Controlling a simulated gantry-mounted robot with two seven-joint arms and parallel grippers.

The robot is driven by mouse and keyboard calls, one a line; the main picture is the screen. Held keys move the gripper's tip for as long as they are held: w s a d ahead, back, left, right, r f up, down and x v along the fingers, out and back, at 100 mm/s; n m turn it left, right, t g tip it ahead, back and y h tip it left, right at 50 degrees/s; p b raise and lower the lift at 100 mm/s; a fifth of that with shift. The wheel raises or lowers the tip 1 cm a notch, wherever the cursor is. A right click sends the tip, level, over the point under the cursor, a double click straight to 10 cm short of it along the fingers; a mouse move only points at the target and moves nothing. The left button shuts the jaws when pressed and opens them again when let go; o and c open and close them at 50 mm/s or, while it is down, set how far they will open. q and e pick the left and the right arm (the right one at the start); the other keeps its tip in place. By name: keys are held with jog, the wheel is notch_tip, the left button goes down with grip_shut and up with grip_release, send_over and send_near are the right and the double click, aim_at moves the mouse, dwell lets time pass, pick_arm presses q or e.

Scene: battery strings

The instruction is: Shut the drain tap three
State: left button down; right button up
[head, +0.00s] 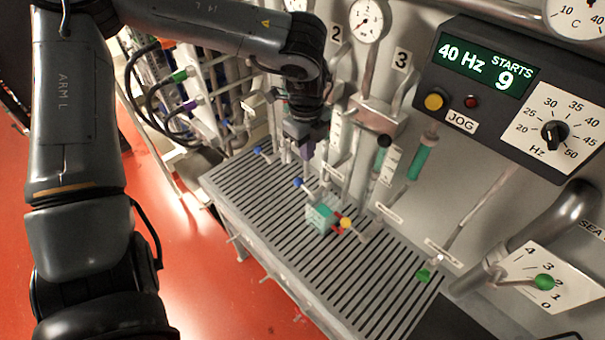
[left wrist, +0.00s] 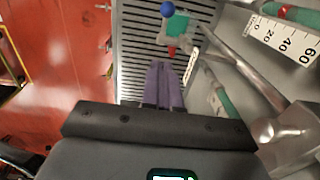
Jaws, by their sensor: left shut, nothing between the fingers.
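Small taps stand along the back of the slotted grey bench top. One has a blue knob (head: 257,150), another has a blue knob (head: 298,182), and a yellow knob (head: 345,222) and a green knob (head: 422,275) lie further right. No number is readable at these taps, so I cannot tell from labels which is drain tap three. My left gripper (head: 306,152) is shut and empty above the bench, near the blue knobs. Its purple fingers (left wrist: 163,88) point at the grating in the left wrist view. My right gripper is out of view.
A teal block (head: 321,217) with red beside it sits near the yellow knob; it also shows in the left wrist view (left wrist: 177,28). The control box (head: 520,95) reads 40 Hz, starts 9. Upright pipes and scales crowd the wall. The grating front (head: 300,280) is clear.

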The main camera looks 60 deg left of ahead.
pick_arm(q)
jog(key=p, duration=0.2)
send_near(298, 181)
jog(key=d+f, duration=0.3)
jog(key=d, duration=0.1)
jog(key=a+f, duration=0.1)
jog(key=a+f+p, duration=0.1)
jog(key=shift+w+a+f, duration=0.1)
jog(key=shift+w+f, duration=0.2)
jog(key=shift+w, duration=0.05)
jog(key=shift+a+f, duration=0.3)
jog(key=shift+f, duration=0.15)
jog(key=shift+a+f+h+b, duration=0.3)
jog(key=shift+a+f+b, duration=0.05)
jog(key=shift+f+b, duration=0.35)
jog(key=shift+s+a+h+b, duration=0.15)
jog(key=shift+a+h+b, duration=0.25)
jog(key=shift+b, duration=0.1)
jog(key=shift+f, duration=0.1)
jog(key=shift+s, duration=0.1)
